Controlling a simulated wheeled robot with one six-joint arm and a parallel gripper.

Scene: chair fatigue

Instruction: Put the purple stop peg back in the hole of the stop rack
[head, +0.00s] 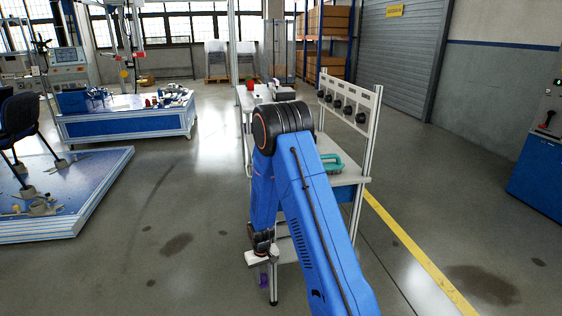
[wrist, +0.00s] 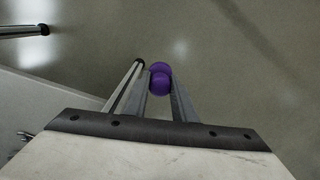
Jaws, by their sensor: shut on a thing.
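The purple stop peg (wrist: 160,82) is between the two fingers of my gripper (wrist: 160,100) in the wrist view. Its rounded purple ends show beyond the fingers. In the head view, the peg (head: 263,280) hangs below my gripper (head: 260,262), low over the floor beside the white workbench. My gripper is shut on it. I cannot pick out the stop rack or its hole for certain in either view.
The workbench (head: 347,180) carries an upright pale panel (head: 371,100) with several black round parts. A teal handled object (head: 333,163) lies on the top. My arm hides part of the bench. The floor to the left is open, up to a low blue platform (head: 100,200).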

